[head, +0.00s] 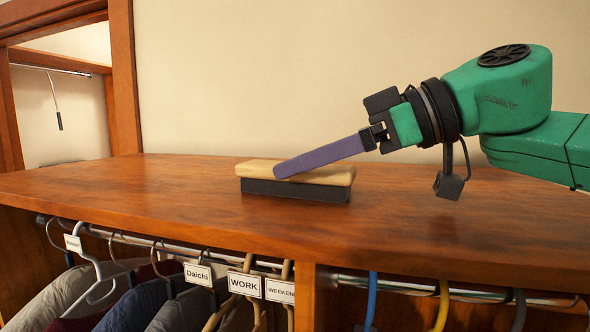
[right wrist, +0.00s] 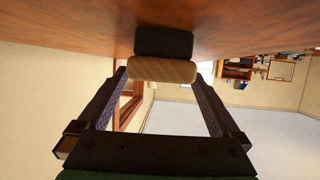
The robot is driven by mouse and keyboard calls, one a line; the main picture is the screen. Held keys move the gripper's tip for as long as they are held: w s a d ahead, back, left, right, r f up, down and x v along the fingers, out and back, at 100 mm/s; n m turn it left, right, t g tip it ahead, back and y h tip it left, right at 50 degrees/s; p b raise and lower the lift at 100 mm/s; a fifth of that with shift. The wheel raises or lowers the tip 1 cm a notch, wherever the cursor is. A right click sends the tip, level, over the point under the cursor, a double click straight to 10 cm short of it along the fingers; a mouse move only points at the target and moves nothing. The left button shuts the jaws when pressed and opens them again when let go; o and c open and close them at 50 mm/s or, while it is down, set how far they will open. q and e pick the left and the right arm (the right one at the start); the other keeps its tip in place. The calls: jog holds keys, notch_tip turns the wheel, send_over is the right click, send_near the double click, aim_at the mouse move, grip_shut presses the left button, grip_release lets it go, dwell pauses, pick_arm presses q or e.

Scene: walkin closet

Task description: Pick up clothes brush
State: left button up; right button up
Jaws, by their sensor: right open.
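The clothes brush has a pale wooden back (head: 330,175) above a dark bristle block and lies on the brown wooden shelf top (head: 150,205). In the right wrist view the brush (right wrist: 164,43) is ahead, just at the ends of the fingers. My right gripper (head: 280,170) reaches in from the right, with a purple finger slanting down across the front of the wooden back. In the wrist view the right gripper (right wrist: 160,80) is open, with one finger on each side of the brush's wooden back. I cannot tell whether either finger touches it. My left gripper is not in view.
Several hangers with clothes hang on a rail below the shelf, with name tags such as the WORK tag (head: 245,285). A wooden post (head: 124,80) stands at the back left, and a plain wall is behind. The shelf around the brush is clear.

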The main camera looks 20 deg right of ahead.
jog(key=shift+w, duration=0.1)
jog(key=c, duration=1.6)
